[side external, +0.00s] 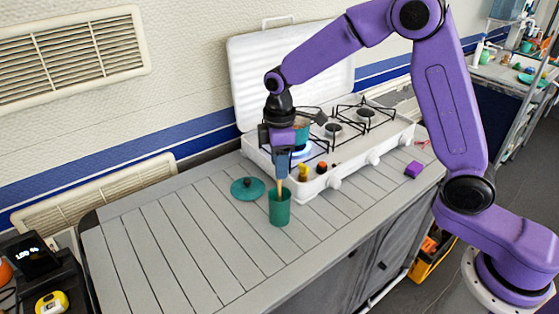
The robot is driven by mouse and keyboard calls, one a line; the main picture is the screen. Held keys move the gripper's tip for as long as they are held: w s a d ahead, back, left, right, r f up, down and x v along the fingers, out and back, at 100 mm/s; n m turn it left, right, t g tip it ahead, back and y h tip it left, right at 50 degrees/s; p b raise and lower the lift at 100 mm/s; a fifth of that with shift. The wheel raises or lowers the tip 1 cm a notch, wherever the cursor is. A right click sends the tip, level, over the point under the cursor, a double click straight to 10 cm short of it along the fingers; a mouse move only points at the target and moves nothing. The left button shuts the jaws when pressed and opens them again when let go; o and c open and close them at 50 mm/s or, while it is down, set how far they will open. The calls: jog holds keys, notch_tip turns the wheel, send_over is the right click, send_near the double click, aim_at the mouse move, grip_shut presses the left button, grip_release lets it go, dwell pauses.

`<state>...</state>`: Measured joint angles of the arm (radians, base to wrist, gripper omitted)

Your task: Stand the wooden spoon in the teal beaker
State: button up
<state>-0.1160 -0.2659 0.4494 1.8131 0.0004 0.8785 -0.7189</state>
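The teal beaker (279,209) stands upright on the grey slatted counter, in front of the stove. The wooden spoon (280,187) is a thin light-brown stick, roughly upright, between my gripper and the beaker. Its lower end disappears at the beaker's mouth; how deep it reaches inside is hidden. My gripper (282,172) points down right above the beaker and appears shut on the spoon's upper part. The fingers are small in this view and cover the spoon's top.
A teal lid (247,188) lies left of the beaker. The counter's left is clear.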

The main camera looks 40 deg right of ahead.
notch_tip(320, 180, up, 17)
jog(key=shift+r, duration=0.2)
dwell(0.5)
dwell(0.7)
jog(key=s+d+f, duration=0.3)
jog(key=s+f, duration=0.1)
jog(key=s, duration=0.6)
jog(key=s+d+f, duration=0.3)
jog(key=s+f, duration=0.1)
jog(key=s, duration=0.7)
jog(key=s+d+f, duration=0.4)
jog(key=s, duration=0.6)
jog(key=shift+s+f, duration=0.25)
jog(key=shift+s, duration=0.15)
jog(key=shift+d, duration=0.1)
